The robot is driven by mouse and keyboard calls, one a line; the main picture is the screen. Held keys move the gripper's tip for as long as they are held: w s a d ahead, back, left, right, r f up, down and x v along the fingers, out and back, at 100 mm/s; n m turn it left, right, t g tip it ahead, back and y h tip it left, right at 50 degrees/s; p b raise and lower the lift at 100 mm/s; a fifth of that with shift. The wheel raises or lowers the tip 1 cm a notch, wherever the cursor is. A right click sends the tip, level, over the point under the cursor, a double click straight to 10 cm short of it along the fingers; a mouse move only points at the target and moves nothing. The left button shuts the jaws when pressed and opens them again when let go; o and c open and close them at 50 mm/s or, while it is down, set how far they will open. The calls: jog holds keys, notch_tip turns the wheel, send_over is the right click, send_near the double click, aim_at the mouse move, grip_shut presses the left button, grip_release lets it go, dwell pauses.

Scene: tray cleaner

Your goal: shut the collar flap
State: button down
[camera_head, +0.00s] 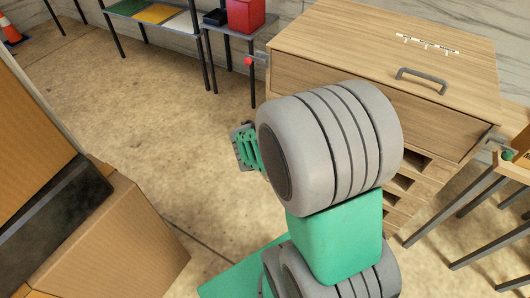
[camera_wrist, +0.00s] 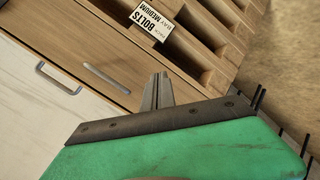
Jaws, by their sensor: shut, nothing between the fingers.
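A wooden cabinet (camera_head: 375,40) stands right of centre in the head view, with a dark arched handle (camera_head: 422,78) on its top. Its broad front panel (camera_head: 300,80) is partly behind my arm. I cannot tell for certain which part is the collar flap. In the wrist view a pale panel (camera_wrist: 30,110) with a dark handle (camera_wrist: 58,78) lies beside a wooden front with a flat grey strip (camera_wrist: 107,79). My gripper (camera_wrist: 158,78) is shut and empty, its fingertips in front of the wood near that strip. Whether they touch it is unclear. The head view does not clearly show the fingertips.
Cardboard boxes (camera_head: 110,240) stand left. Floor between is clear.

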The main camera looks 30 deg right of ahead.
jog(key=w+a+f+y, duration=0.1)
jog(key=a+y, duration=0.5)
jog(key=a, duration=1)
jog(key=s+a+r+n+y+p, duration=0.3)
jog(key=a+r+p, duration=0.3)
jog(key=a+r, duration=0.7)
jog(key=shift+s+a+n+g+y, duration=0.35)
jog(key=shift+s+y, duration=0.25)
jog(key=shift+y, duration=0.2)
jog(key=shift+d, duration=0.2)
